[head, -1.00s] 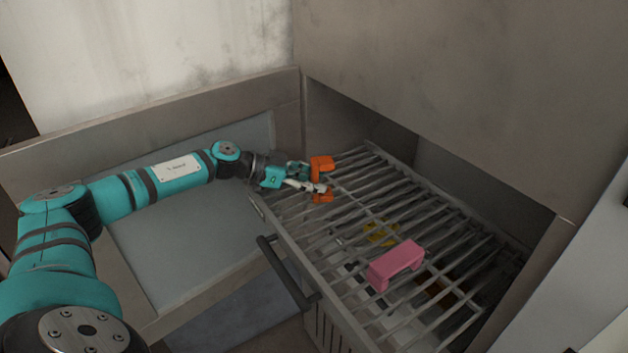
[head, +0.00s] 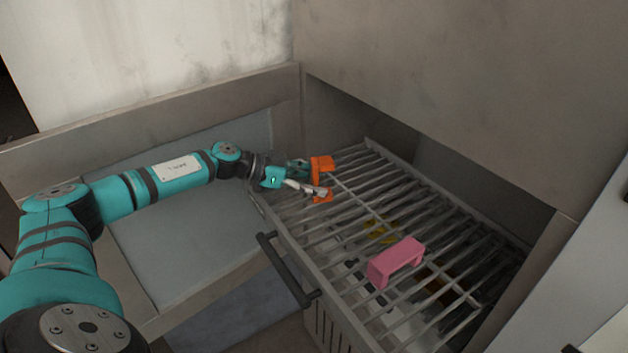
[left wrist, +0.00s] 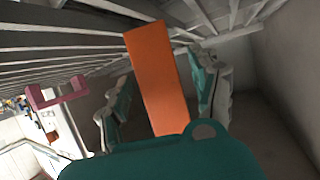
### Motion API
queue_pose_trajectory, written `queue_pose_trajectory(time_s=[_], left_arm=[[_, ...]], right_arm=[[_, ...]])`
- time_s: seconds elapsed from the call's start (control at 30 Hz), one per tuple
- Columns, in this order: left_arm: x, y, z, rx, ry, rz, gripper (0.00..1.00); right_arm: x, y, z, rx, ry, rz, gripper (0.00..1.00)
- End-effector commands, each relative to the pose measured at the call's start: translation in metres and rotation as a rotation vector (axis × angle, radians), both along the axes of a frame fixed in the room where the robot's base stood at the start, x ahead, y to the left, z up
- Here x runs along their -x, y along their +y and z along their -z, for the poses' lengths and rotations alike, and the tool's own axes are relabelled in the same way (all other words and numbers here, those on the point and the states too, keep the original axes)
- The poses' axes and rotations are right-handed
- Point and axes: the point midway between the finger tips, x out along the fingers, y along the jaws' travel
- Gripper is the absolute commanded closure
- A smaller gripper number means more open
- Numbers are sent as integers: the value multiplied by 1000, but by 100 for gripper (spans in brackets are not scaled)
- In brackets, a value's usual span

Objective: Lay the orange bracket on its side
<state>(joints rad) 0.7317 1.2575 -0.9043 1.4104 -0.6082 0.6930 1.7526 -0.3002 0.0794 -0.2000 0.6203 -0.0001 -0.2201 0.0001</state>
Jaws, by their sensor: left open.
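The orange bracket (head: 322,164) is at the far left end of the metal rack, upright or nearly so. It also shows in the left wrist view (left wrist: 157,75) as a long orange face. My left gripper (head: 318,184) is at the bracket, with its fingers apart. In the left wrist view the gripper (left wrist: 160,95) has one finger on each side of the bracket, and gaps show between fingers and bracket. Part of the bracket is hidden by the gripper in the head view. My right gripper does not show.
A pink bracket (head: 396,262) stands on the rack (head: 370,205) nearer the front. A yellow thing (head: 380,231) shows below the bars. A dark handle (head: 287,270) juts from the rack's front. Walls close in behind and at the right.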

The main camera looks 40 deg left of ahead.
Motion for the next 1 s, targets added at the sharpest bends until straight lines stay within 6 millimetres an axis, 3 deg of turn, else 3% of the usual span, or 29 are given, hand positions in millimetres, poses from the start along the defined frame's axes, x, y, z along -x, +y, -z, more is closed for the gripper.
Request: queue_pose_trajectory(time_s=[0.17,0.6,0.77,1.0], left_arm=[[0,1,-8,-1,-1,0,37],[0,0,-87,-1,-4,0,37],[0,0,-98,0,-1,0,37],[0,0,-100,1,1,0,37]], right_arm=[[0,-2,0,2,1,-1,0],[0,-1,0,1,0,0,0],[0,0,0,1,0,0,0],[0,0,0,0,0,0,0]])
